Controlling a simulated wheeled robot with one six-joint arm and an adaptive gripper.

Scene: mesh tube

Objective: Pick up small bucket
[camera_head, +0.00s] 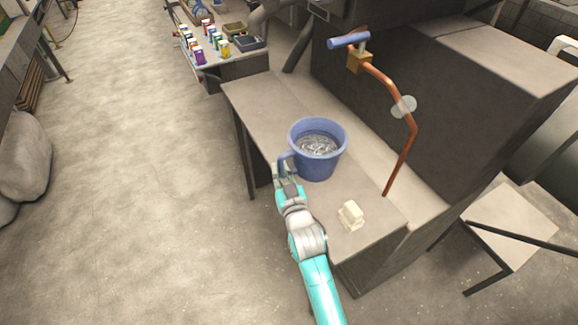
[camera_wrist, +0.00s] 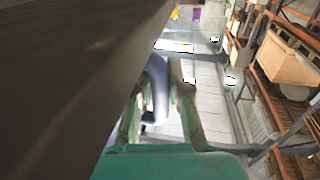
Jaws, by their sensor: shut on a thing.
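A small blue bucket (camera_head: 322,166) stands upright on the grey bench (camera_head: 250,97), with a rippled, water-like surface inside. Its handle is on its left side, facing my arm. My gripper (camera_head: 286,166) is at that handle and shut on it. In the wrist view my gripper (camera_wrist: 158,105) has its two green fingers on either side of the blue handle (camera_wrist: 155,80). The fingertips are partly hidden behind the handle and blurred in the wrist view. I cannot tell whether the bucket is lifted off the bench.
A copper pipe (camera_head: 412,125) with a blue-handled tap (camera_head: 349,41) rises behind the bucket. A pale block (camera_head: 351,215) lies at the bench's near end. A side table with several coloured bottles (camera_head: 212,40) stands at the back. The floor (camera_head: 130,180) to the left is clear.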

